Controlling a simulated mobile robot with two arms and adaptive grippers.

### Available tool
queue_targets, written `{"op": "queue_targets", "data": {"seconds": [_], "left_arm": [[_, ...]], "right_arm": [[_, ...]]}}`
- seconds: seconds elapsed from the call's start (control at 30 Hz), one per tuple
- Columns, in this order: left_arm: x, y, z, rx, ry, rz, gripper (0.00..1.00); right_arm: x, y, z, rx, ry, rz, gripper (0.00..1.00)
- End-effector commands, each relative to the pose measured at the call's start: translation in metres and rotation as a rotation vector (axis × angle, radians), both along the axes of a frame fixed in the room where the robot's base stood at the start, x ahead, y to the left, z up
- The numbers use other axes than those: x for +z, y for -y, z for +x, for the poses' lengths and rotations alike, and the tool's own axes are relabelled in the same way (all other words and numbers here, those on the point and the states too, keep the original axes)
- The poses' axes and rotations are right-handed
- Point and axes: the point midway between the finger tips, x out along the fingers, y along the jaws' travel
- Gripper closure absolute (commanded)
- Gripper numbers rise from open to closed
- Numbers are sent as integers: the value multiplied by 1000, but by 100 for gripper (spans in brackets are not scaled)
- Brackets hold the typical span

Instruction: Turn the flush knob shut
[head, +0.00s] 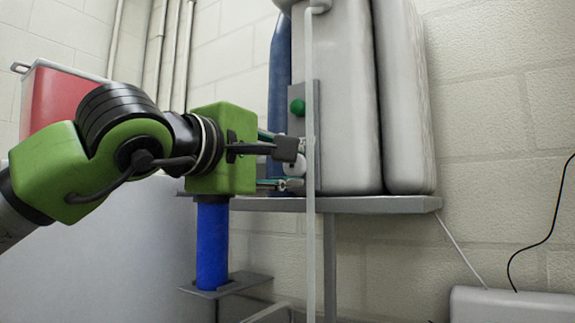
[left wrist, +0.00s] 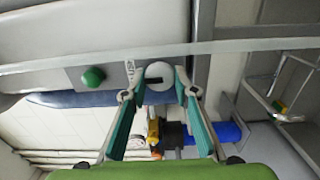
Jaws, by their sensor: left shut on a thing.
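The flush knob (left wrist: 159,76) is a pale round knob with a dark slot across its face. In the left wrist view it sits between the teal finger pads. In the head view the knob (head: 294,164) shows partly beside the fingertips, on the grey plate below a green button. My left gripper (head: 288,165) reaches in from the left and is shut on the knob. The left gripper (left wrist: 159,84) has one finger on each side of it in the left wrist view. My right gripper is in neither view.
The green button (head: 297,107) is just above the knob. A pale vertical pipe (head: 311,230) runs close to the fingertips. A grey shelf (head: 385,205) carries tall pale containers (head: 347,100). A blue cylinder (head: 212,245) stands below my left gripper.

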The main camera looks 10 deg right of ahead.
Motion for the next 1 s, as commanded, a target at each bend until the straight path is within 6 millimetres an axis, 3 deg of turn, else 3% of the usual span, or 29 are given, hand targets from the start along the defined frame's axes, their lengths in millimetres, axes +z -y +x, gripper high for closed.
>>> {"op": "queue_targets", "data": {"seconds": [0.13, 0.17, 0.2, 0.67, 1.0], "left_arm": [[-1, 1, -1, -1, -1, 4, 94], [-2, 1, -1, -1, -1, 4, 68], [-2, 1, -1, -1, -1, 4, 57], [0, -6, -5, 1, -1, 1, 57], [0, -54, -53, 1, 2, 1, 57]], "right_arm": [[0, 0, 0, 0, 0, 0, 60], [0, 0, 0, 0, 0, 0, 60], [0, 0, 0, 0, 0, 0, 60], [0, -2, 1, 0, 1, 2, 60], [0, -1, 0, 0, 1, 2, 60]]}}
